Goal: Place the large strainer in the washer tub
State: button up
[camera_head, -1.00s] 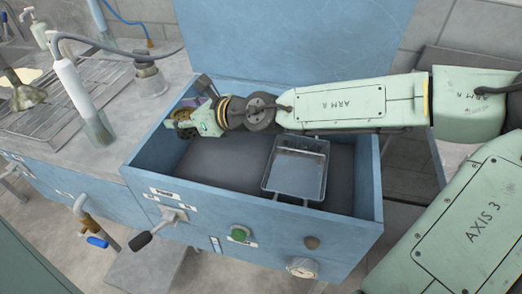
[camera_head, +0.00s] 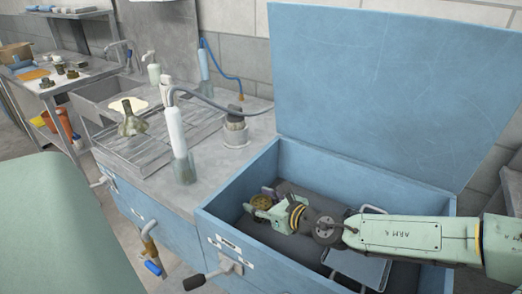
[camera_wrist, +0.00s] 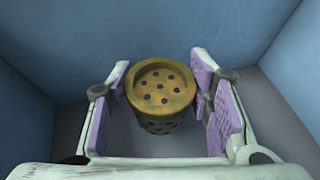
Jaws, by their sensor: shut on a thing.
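The large strainer is a yellow-brown perforated cup (camera_wrist: 160,90) with a round rim, seen from above in the wrist view. In the head view the strainer (camera_head: 260,201) shows small, inside the left part of the blue washer tub (camera_head: 232,232). My gripper (camera_head: 265,208) reaches down into the tub and is shut on the strainer. In the wrist view my gripper (camera_wrist: 163,105) has its purple finger pads at both sides of the cup. The strainer looks upright and low in the tub; I cannot tell whether it touches the floor.
A wire-handled basket (camera_head: 358,266) sits in the tub, under my arm. The raised blue lid (camera_head: 390,90) stands behind.

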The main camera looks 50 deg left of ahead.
jog(key=shift+f, duration=0.1)
jog(key=shift+f+b, duration=0.35)
jog(key=shift+b, duration=0.2)
jog(key=shift+f, duration=0.2)
jog(key=o, duration=1.3)
jog(key=shift+r, duration=0.15)
jog(key=shift+r, duration=0.2)
jog(key=b+v, duration=0.1)
jog(key=v, duration=1.1)
jog(key=shift+r+b, duration=0.25)
jog(key=shift+b, duration=0.15)
